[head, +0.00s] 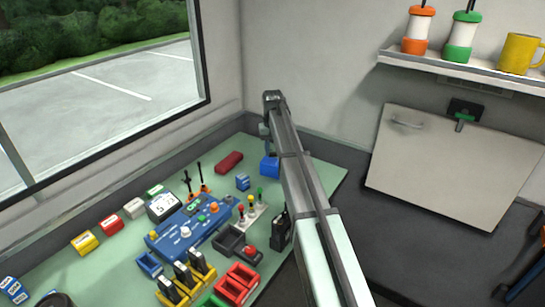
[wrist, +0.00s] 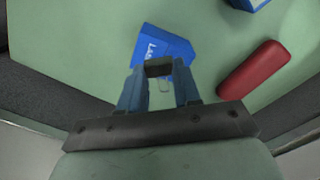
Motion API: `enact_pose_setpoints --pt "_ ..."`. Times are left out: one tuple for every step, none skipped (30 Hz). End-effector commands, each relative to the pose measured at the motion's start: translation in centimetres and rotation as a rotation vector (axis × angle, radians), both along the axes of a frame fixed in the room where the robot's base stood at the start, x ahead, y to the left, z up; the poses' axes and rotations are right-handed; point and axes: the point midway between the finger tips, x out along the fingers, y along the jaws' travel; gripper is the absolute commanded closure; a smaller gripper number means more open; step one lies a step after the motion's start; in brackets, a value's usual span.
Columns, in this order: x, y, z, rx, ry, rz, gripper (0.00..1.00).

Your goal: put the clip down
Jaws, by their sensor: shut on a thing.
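My gripper (wrist: 159,82) is shut on the clip (wrist: 158,68), a small dark block between the fingertips in the wrist view. A pale loop outline shows just below it. In the head view my gripper (head: 264,130) is at the far end of the arm, above the back right part of the green table; the clip cannot be made out there. A blue box with white lettering (wrist: 162,45) lies beyond the fingertips in the wrist view, partly hidden by them. It also shows in the head view (head: 269,167). I cannot tell whether the clip touches it.
A red case (wrist: 252,69) lies to the right of the blue box in the wrist view. Green table surface (wrist: 80,50) is bare left of the blue box.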

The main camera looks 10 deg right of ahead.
Motion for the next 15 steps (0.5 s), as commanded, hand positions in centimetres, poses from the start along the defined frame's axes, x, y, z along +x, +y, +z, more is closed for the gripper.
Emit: enact_pose_setpoints --pt "0.0 0.0 -0.5 0.000 0.001 0.000 0.95" --pt "-0.1 0.0 -0.9 0.000 0.001 0.000 0.95" --pt "-0.1 0.0 -1.4 0.000 0.002 0.000 0.95" --pt "-0.1 0.0 -1.8 0.000 0.002 0.000 0.95" --pt "-0.1 0.0 -2.2 0.000 0.002 0.000 0.95" --pt "-0.1 0.0 -2.6 0.000 0.002 0.000 0.95" --pt "-0.1 0.0 -2.9 0.000 0.001 0.000 0.95" --pt "0.0 0.0 -3.2 0.000 0.001 0.000 0.95" --pt "0.0 0.0 -3.3 0.000 0.001 0.000 0.95" --pt "0.0 0.0 -3.4 0.000 0.000 0.000 0.95" --pt "0.0 0.0 -3.4 0.000 0.000 0.000 0.95" --pt "0.0 0.0 -3.3 0.000 0.000 0.000 0.95" --pt "0.0 0.0 -3.3 0.000 0.000 0.000 0.95" --pt "0.0 0.0 -3.3 0.000 0.000 0.000 0.95" --pt "0.0 0.0 -3.3 0.000 0.000 0.000 0.95"
